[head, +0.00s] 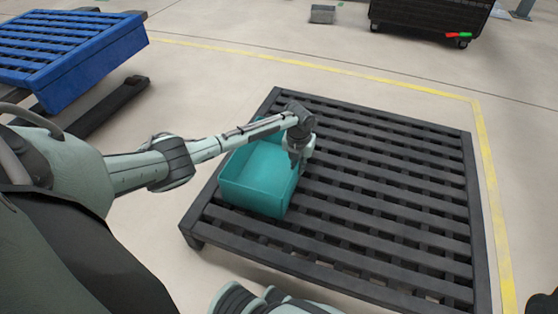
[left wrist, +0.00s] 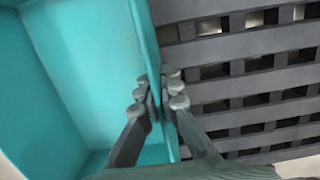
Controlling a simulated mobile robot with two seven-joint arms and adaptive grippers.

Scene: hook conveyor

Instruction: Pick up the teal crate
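The teal crate (head: 258,183) is open-topped and empty as far as I can see. It stands on the left part of the dark slatted pallet (head: 400,208) in the head view. My left gripper (head: 296,162) reaches down at the crate's right wall. In the left wrist view, the fingers of my left gripper (left wrist: 158,92) stand on either side of the crate wall (left wrist: 145,40), one inside and one outside, closed in on it. The crate's inside (left wrist: 75,70) fills the left of that view. My right gripper is not in view.
A blue pallet (head: 75,75) rests on dark forks at the upper left. A black wheeled bin (head: 430,15) and a small grey block (head: 322,14) stand at the back. A yellow floor line (head: 480,150) runs round the dark pallet, whose right part is bare.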

